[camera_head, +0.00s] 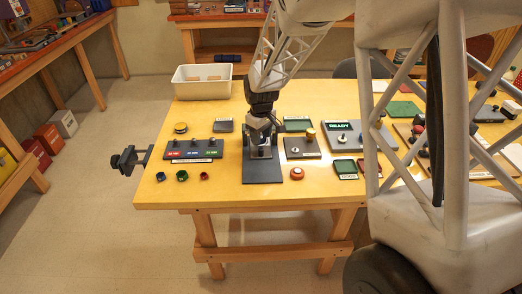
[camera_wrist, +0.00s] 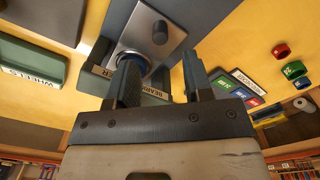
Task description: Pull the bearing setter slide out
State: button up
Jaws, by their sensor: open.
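The bearing setter (camera_head: 263,170) is a dark grey base near the table's front edge, directly under my gripper (camera_head: 262,135). In the wrist view its metal plate (camera_wrist: 150,42) carries a short dark knob (camera_wrist: 160,32) and a round part with a blue ring, partly hidden by a finger. I cannot tell whether a finger touches the setter, or which part is the slide.
A board with red, blue and green labels (camera_head: 194,150) stands close left. A plate with a knob (camera_head: 302,146) and a red button (camera_head: 297,173) are close right. A white bin (camera_head: 203,82) is at the back left. Small coloured nuts (camera_head: 182,176) lie at the front left.

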aim_at(261, 149)
jog(key=shift+f, duration=3.45)
grip_shut()
